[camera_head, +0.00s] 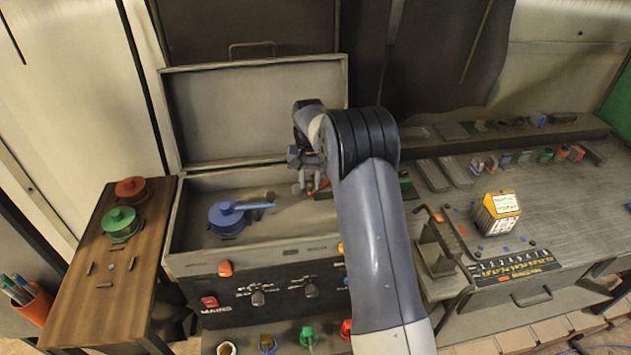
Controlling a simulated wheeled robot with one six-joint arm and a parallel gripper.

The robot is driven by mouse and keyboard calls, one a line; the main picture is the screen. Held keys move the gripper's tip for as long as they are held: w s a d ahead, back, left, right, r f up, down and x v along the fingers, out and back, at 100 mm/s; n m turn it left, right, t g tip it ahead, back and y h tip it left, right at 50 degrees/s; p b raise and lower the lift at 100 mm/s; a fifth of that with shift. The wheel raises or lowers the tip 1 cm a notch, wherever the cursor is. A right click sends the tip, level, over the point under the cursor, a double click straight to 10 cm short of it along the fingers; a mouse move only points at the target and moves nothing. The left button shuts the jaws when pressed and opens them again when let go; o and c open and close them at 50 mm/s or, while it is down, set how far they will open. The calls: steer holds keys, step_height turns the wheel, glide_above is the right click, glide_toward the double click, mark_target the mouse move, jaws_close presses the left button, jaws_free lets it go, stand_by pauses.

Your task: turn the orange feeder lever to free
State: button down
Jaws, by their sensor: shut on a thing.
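My gripper (304,187) points down into the open grey case, right of its middle. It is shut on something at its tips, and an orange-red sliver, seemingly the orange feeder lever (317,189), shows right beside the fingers. My arm and gripper hide most of this lever, so its angle and any free mark cannot be read. A blue round valve with a lever (228,217) sits in the case to the left, its handle pointing right towards my gripper but apart from it.
The case's raised lid (255,115) stands behind my gripper. An orange knob (225,268) is on the case front. Red (131,188) and green (121,222) round parts lie on the wooden side table at left. A yellow-topped block (497,212) stands on the right bench.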

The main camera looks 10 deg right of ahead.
steer(key=shift+w+a+m+p, duration=0.35)
steer(key=shift+w+m, duration=0.5)
steer(key=shift+m, duration=0.35)
steer(key=c, duration=1.1)
jaws_free()
steer(key=shift+c, duration=0.2)
step_height(320, 180, up, 11)
steer(key=b, duration=0.1)
steer(key=shift+b, duration=0.35)
steer(key=shift+f, duration=0.1)
